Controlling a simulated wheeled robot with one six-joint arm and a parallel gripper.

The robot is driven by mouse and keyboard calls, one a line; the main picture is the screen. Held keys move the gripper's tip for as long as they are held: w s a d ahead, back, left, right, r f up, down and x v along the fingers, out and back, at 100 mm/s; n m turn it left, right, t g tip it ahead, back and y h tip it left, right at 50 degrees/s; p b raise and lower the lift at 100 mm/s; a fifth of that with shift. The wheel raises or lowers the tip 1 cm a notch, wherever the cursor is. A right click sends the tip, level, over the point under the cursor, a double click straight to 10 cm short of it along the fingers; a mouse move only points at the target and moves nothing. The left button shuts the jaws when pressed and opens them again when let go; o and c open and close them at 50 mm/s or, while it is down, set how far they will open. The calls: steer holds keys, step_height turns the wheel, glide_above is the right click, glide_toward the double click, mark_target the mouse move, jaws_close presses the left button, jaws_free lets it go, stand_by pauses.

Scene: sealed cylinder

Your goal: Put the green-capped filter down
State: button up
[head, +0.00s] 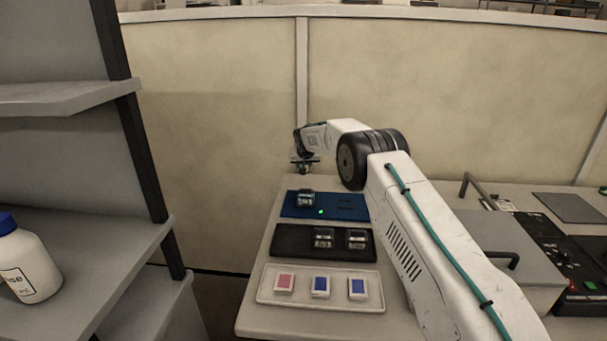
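My gripper (304,162) is at the end of my white arm, above the far left edge of the bench (254,300). It is small in the head view, and I cannot tell if its fingers are open or shut. A small dark greenish shape shows at its tip, but I cannot make out whether it is a filter. No green-capped filter can be clearly picked out. A bright green spot (321,211) shows on the blue tray (290,211), below and nearer than my gripper. A dark, clear-sided block (305,198) stands on that tray.
A black tray (285,243) holds two dark blocks (323,238). A white tray (265,291) holds one pink-faced and two blue-faced pieces. Grey equipment (505,250) stands right of my arm. A shelf unit with a blue-capped bottle (28,262) is at left.

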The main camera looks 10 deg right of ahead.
step_height(320, 180, up, 8)
steer(key=d, duration=0.2)
steer(key=s+d+r, duration=0.5)
steer(key=s+d, duration=0.1)
steer(key=s, duration=0.1)
glide_above(343, 199)
steer(key=s, duration=0.3)
steer(key=f, duration=1.1)
steer(key=shift+w+a+f, duration=0.15)
steer(key=shift+w+f, duration=0.05)
steer(key=shift+f, duration=2.2)
steer(key=shift+f, duration=0.3)
steer(key=o, duration=1)
steer(key=shift+r, duration=0.1)
